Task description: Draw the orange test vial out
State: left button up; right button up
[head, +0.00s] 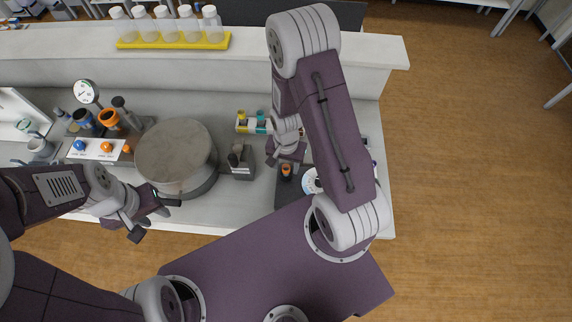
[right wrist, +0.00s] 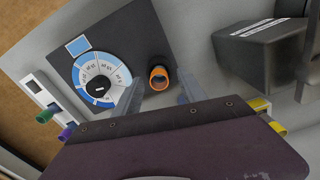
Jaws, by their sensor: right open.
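The orange test vial (right wrist: 159,77) shows as an orange-rimmed open mouth in the dark top of the analyser (right wrist: 115,42), with a black collar around it. In the head view the vial (head: 286,170) is a small orange ring on the dark analyser top (head: 290,196), just below my right gripper. My right gripper (right wrist: 159,92) is open, one finger on each side of the vial in the picture; I cannot tell whether they touch it. In the head view my right gripper (head: 286,157) points down at it. My left gripper (head: 158,215) is by the round grey drum, its jaws apart and empty.
The analyser has a blue and white dial (right wrist: 99,84). A grey box (right wrist: 262,45) stands beside it, also seen in the head view (head: 242,162). The large round drum (head: 176,156), a control panel (head: 100,150) and a yellow bottle rack (head: 173,41) are further left.

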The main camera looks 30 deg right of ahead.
aim_at(286, 167)
jog(key=shift+f, duration=0.7)
grip_shut()
jog(key=shift+r+p, duration=0.75)
jog(key=shift+r+p, duration=2.75)
jog(key=shift+r, duration=0.2)
